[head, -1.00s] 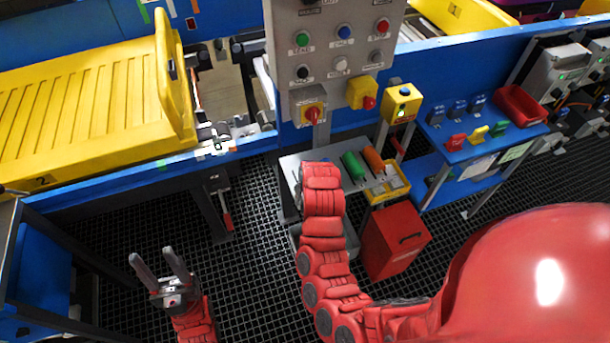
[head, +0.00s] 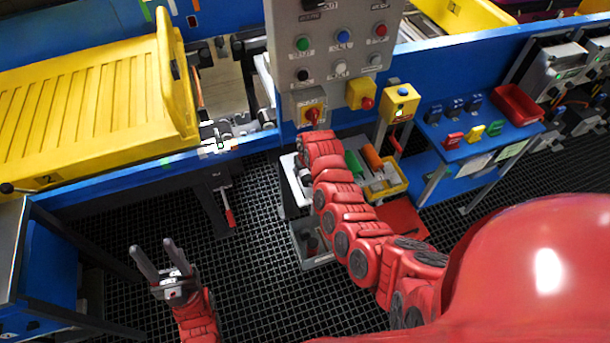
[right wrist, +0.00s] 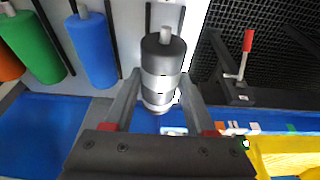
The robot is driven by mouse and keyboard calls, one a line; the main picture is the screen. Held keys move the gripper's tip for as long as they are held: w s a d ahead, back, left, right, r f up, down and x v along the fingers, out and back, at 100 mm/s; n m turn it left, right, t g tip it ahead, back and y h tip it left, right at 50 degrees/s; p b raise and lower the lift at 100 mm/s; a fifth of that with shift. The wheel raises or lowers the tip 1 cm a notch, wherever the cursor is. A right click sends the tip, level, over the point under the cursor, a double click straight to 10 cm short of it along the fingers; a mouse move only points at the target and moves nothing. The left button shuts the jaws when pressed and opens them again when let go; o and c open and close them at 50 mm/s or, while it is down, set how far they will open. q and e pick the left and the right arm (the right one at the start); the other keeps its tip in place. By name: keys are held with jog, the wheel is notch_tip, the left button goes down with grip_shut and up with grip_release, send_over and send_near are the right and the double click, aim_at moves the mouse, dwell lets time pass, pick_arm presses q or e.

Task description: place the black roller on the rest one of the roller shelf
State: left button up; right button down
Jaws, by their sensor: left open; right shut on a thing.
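The black roller (right wrist: 163,55) has pale grey bands and a thin grey end pin. It stands between the fingers of my right gripper (right wrist: 161,82), which is shut on it. It is over the end of the grey roller shelf (right wrist: 127,28), beside the blue roller (right wrist: 92,50); I cannot tell if it touches. In the head view the shelf (head: 290,166) is partly behind my right arm, which mostly hides my right gripper and the roller. My left gripper (head: 160,257) is open and empty above the dark grid floor.
A green roller (right wrist: 30,45) and an orange roller (right wrist: 8,66) lie on the shelf past the blue one. A control panel (head: 325,85) stands behind. A grey bin (head: 308,262) is below. A yellow tray (head: 90,95) is at left.

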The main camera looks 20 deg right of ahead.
aim_at(305, 176)
jog(key=shift+f, duration=0.3)
notch_tip(305, 176, down, 2)
jog(key=shift+f+p, duration=0.15)
jog(key=shift+p, duration=0.4)
jog(key=shift+f, duration=0.25)
jog(key=shift+f, duration=0.15)
jog(key=shift+c, duration=1.1)
grip_release()
